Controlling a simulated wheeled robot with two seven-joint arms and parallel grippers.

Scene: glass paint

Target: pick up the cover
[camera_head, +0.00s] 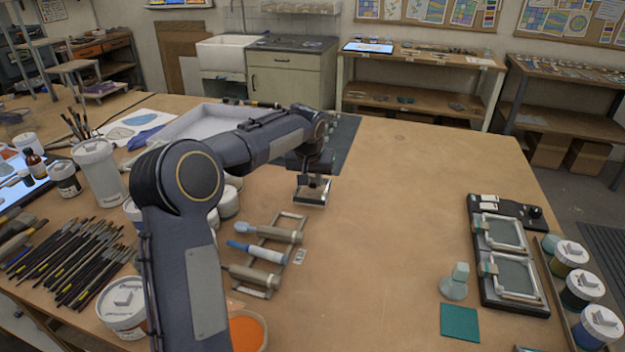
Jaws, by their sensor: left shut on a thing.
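My left gripper (311,192) points down over the middle of the table, beside the dark mat. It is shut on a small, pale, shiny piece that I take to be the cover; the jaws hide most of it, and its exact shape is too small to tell. I cannot tell whether this piece touches the tabletop. My left arm crosses the left half of the view and hides part of the table. My right gripper is not in view.
A tool rack (289,215) stands in front of the gripper. Brushes (75,262), jars and a white tray (190,122) crowd the left. A black frame holder (485,294), a teal glass square (459,322) and lidded jars (581,289) stand right. The tabletop (400,190) between is clear.

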